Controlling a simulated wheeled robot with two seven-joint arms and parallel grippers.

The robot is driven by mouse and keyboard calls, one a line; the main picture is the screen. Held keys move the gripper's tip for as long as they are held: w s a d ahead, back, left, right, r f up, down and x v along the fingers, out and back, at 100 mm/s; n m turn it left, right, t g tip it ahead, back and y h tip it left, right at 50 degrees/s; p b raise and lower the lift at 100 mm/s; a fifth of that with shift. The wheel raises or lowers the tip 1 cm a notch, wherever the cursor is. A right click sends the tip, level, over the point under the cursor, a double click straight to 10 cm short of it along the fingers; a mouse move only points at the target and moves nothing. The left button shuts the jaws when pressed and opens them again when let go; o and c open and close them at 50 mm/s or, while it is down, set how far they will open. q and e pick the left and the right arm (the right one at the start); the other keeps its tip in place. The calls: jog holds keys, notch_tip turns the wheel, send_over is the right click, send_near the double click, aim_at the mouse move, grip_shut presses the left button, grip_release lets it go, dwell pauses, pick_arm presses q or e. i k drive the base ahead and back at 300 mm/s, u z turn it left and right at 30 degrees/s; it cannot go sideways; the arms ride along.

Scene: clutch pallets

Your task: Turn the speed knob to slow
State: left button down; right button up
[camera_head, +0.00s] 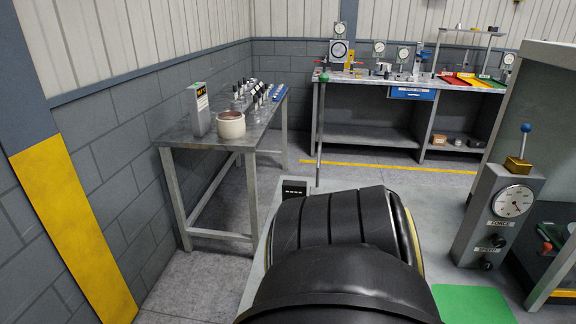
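A grey control post (474,218) stands at the right in the head view. It carries a round white dial (513,201) with a FORCE label below it. A small dark knob (498,241) sits under that label. Below it is the SPEED label, and the dark speed knob (487,264) sits just under that label. The knob is too small to tell where it points. Neither of my grippers is in view. A large black rounded body fills the lower middle of the view, left of the post.
A blue-ball lever (526,128) rises above the post. A green mat (472,303) lies on the floor in front of it. A grey metal table (178,135) with a pot (231,125) stands at the left wall. A long workbench (365,130) stands at the back.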

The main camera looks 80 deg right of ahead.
aim_at(485, 265)
jog(key=k, duration=2.25)
jog(key=z, duration=0.8)
